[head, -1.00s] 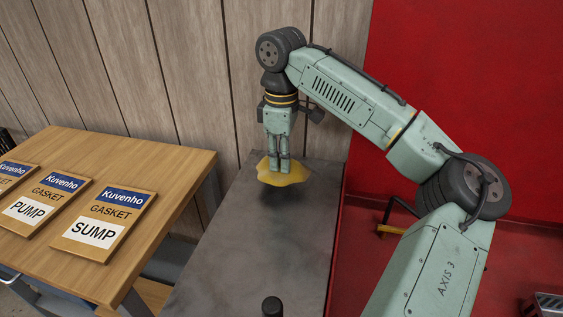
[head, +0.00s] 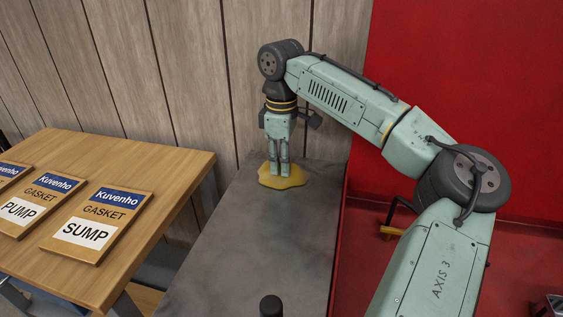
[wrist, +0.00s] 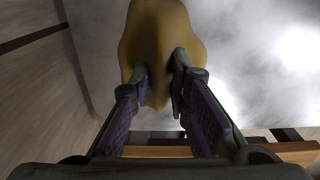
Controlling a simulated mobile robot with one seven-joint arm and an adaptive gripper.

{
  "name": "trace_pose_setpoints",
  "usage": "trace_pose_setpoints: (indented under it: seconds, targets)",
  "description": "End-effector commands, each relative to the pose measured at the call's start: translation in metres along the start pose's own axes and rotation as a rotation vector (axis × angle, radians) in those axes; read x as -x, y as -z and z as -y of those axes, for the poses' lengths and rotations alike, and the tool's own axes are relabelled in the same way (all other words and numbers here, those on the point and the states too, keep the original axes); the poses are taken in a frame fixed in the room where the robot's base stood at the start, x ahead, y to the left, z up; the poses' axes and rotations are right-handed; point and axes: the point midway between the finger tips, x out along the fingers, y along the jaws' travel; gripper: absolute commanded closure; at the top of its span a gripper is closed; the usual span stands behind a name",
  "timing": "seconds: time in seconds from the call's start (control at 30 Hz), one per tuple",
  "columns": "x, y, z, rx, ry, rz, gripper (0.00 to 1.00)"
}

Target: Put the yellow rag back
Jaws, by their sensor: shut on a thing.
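The yellow rag (head: 294,181) is at the far end of the grey metal bench top (head: 250,235) in the head view. It looks spread out and low on the surface; I cannot tell whether its whole underside touches. My gripper (head: 280,174) points straight down into its middle, with the fingers close together. In the wrist view the rag (wrist: 158,35) is pinched between the two fingertips of my gripper (wrist: 162,82), and a fold bulges up between them.
A wooden table (head: 165,165) stands at the left with gasket boards marked PUMP (head: 35,205) and SUMP (head: 95,225). A panelled wall (head: 190,70) is close behind the bench. A dark knob (head: 271,305) stands at the bench's near end. The bench middle is clear.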

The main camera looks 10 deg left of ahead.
Motion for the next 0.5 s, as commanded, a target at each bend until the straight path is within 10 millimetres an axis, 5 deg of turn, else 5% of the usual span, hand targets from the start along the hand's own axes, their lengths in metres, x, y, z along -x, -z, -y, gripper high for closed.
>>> trace_pose_setpoints:
  seconds: [0.03, 0.07, 0.1, 0.33, 0.5]
  targets:
    - [-0.0019, 0.0003, 0.0002, 0.001, 0.001, -0.001, 1.00]
    - [-0.0014, 0.0001, 0.0001, 0.000, 0.000, 0.000, 0.82]
    - [-0.0013, 0.0001, 0.0001, 0.000, 0.000, 0.000, 0.79]
    - [-0.0013, 0.0001, 0.0001, 0.000, 0.000, 0.000, 0.64]
    - [-0.0012, 0.0002, 0.0001, 0.000, 0.000, 0.000, 0.64]
